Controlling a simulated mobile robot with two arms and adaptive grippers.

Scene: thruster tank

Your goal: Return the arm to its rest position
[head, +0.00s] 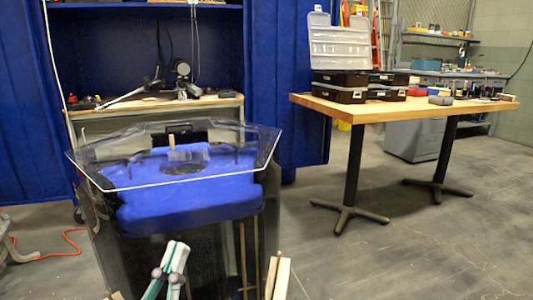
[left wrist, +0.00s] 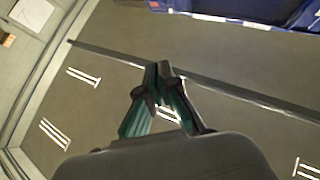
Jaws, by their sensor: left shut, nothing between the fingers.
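My left gripper (head: 172,260) is at the bottom of the head view, in front of the clear-walled tank. Its green and grey fingers are together with nothing between them. The tank (head: 90,165) has a clear angular top rim and a bright blue body (head: 185,205) inside. Whether the gripper touches the tank cannot be told. My right gripper is not in view.
A wooden table (head: 375,112) with black cases (head: 340,94) stands at the right. A workbench (head: 150,106) and blue curtains (head: 290,80) are behind the tank. An orange cord (head: 70,245) lies on the floor at left. The floor at lower right is clear.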

